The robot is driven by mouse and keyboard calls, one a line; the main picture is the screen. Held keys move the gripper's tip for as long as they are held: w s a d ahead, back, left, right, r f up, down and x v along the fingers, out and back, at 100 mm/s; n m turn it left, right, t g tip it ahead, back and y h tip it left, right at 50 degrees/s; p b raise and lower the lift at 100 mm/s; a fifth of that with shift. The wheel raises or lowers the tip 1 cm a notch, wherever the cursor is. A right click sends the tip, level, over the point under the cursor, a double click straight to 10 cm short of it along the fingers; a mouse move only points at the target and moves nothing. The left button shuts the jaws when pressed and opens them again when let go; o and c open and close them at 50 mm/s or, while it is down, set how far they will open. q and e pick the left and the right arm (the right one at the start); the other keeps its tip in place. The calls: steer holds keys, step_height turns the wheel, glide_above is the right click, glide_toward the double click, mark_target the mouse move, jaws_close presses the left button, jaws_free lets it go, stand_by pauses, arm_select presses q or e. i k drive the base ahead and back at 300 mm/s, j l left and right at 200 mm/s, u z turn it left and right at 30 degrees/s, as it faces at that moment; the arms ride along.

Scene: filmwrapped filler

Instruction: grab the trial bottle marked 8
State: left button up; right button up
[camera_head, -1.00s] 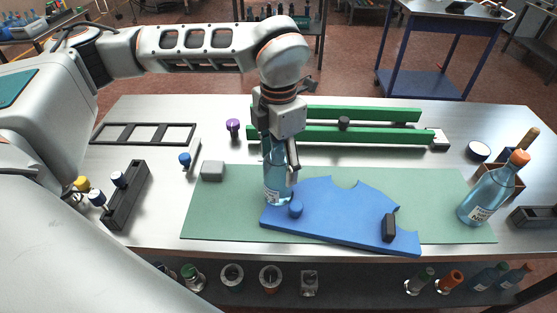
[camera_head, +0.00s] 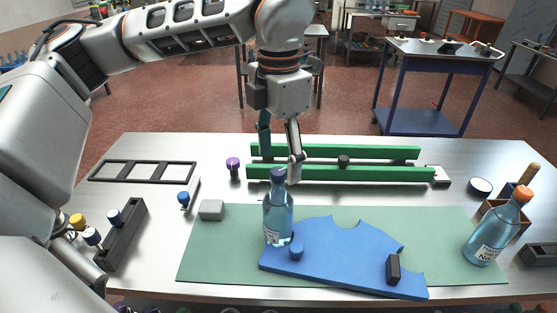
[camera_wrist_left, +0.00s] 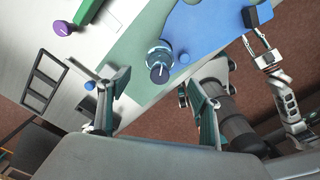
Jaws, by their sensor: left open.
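A clear blue bottle with a dark blue cap (camera_head: 277,217) stands upright on the green mat, at the left edge of a blue cut-out sheet. A second bottle with an orange cap (camera_head: 490,232) stands at the mat's right end. Both labels are too small for me to read a number. My left gripper (camera_head: 279,158) is open and empty, pointing down above the blue-capped bottle. In the left wrist view, that bottle (camera_wrist_left: 159,67) shows from above, beyond the gap between the open fingers (camera_wrist_left: 158,90). My right gripper (camera_wrist_left: 258,45) shows there too; its jaws are unclear.
A blue knob (camera_head: 296,252) and a black block (camera_head: 393,268) are on the blue sheet (camera_head: 340,255). A grey block (camera_head: 211,210) stands left of the bottle. Green rails (camera_head: 350,174) lie behind. A dark rack (camera_head: 124,234) is at left.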

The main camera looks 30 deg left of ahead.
mark_target(500, 225)
steer(key=k, duration=1)
